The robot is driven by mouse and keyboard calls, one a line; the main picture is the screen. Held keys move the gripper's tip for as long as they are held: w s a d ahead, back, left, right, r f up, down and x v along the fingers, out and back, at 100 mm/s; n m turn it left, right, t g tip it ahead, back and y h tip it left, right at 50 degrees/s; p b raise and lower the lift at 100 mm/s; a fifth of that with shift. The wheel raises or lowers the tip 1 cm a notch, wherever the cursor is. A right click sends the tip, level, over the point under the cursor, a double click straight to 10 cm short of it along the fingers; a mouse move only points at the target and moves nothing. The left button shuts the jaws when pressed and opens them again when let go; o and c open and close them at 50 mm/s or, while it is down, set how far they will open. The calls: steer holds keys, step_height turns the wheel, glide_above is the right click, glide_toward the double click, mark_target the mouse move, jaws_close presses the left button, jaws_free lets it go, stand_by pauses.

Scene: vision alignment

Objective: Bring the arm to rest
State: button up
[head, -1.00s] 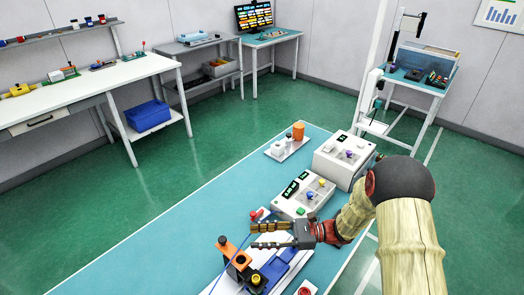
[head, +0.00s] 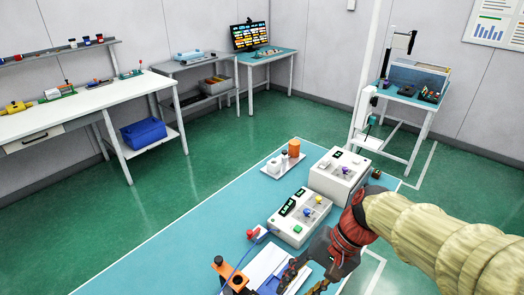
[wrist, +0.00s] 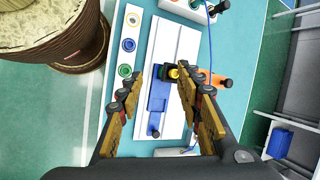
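My gripper (head: 303,284) is low in the head view, over the near part of the blue-topped table (head: 190,230). In the wrist view my gripper (wrist: 155,92) has its two fingers well apart, with nothing held between them. Below and beyond the fingers lies a white plate (wrist: 181,40) with a blue fixture (wrist: 157,103) and a dark cylinder with a yellow centre (wrist: 173,73). An orange bracket (wrist: 207,78) with a black knob stands just right of the right finger. The gripper appears to be above these, apart from them.
Two white instrument boxes (head: 300,218) (head: 338,174) stand on the table past my gripper. A tray (head: 283,164) with an orange cylinder is at the far end. A blue cable (wrist: 209,40) runs at the right. Green floor is free around.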

steer(key=s+d+r+n+t+h, duration=0.4)
steer(key=d+r+t+h, duration=0.1)
steer(key=d, duration=0.6)
steer(key=shift+r+n+t, duration=0.4)
steer(key=shift+r+t, duration=0.5)
steer(key=shift+r, duration=0.3)
